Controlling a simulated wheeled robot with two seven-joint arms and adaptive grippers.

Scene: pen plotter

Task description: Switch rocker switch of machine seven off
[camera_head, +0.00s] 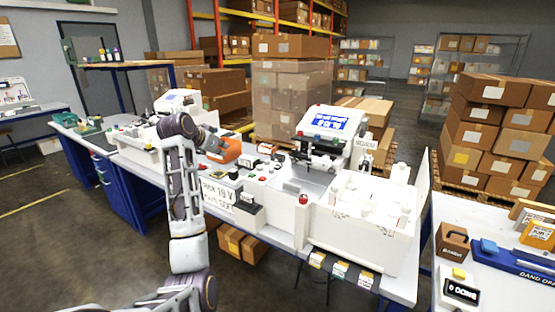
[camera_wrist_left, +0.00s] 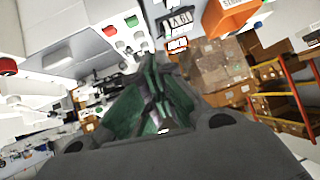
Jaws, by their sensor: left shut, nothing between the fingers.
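My left gripper (camera_head: 212,143) reaches over the long white table in the head view, near an orange bin (camera_head: 228,152); its fingertips are hard to make out there. In the left wrist view the dark green fingers of my left gripper (camera_wrist_left: 150,62) are shut and empty, pointing at a light panel with red and green buttons (camera_wrist_left: 125,33). Touching or apart cannot be told. A white machine with a blue screen (camera_head: 330,122) stands on the table to the right. I cannot make out which machine is number seven or its rocker switch. My right gripper is not in view.
A white box-shaped unit (camera_head: 365,222) fills the table's right end. Stacked cartons (camera_head: 290,92) stand behind the table.

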